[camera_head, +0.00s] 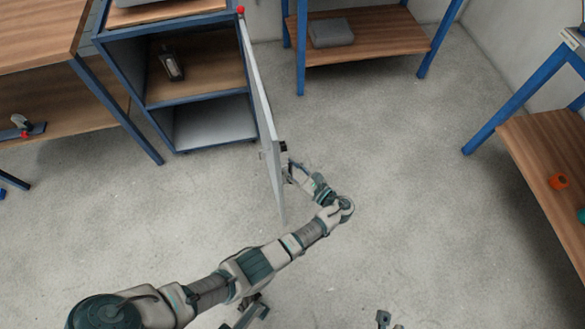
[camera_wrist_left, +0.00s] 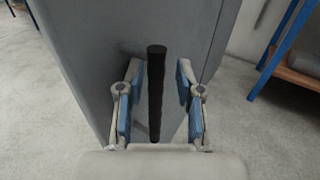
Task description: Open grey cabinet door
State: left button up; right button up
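The grey cabinet (camera_head: 140,68) stands at the top left of the head view, with a blue frame and its interior exposed. Its grey door (camera_head: 262,105) is swung wide open and seen nearly edge-on; its face fills much of the left wrist view (camera_wrist_left: 95,50). My left gripper (camera_head: 288,168) is beside the door's right side. In the left wrist view its open fingers (camera_wrist_left: 156,95) stand on either side of the black bar handle (camera_wrist_left: 156,75), with gaps visible on both sides. Dark tips at the head view's bottom edge may be my right gripper, mostly cut off.
A lantern-like object (camera_head: 171,66) stands on the cabinet's shelf. A wooden workbench (camera_head: 40,35) is left of the cabinet. A blue-framed shelf (camera_head: 385,35) stands behind, and another bench (camera_head: 545,160) is at right. The grey floor (camera_head: 420,190) between them is clear.

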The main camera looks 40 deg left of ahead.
pick_arm(q)
jog(key=s+d, duration=0.1)
jog(key=d, duration=0.6)
jog(key=shift+d, duration=0.25)
dwell(0.4)
jog(key=shift+f, duration=0.1)
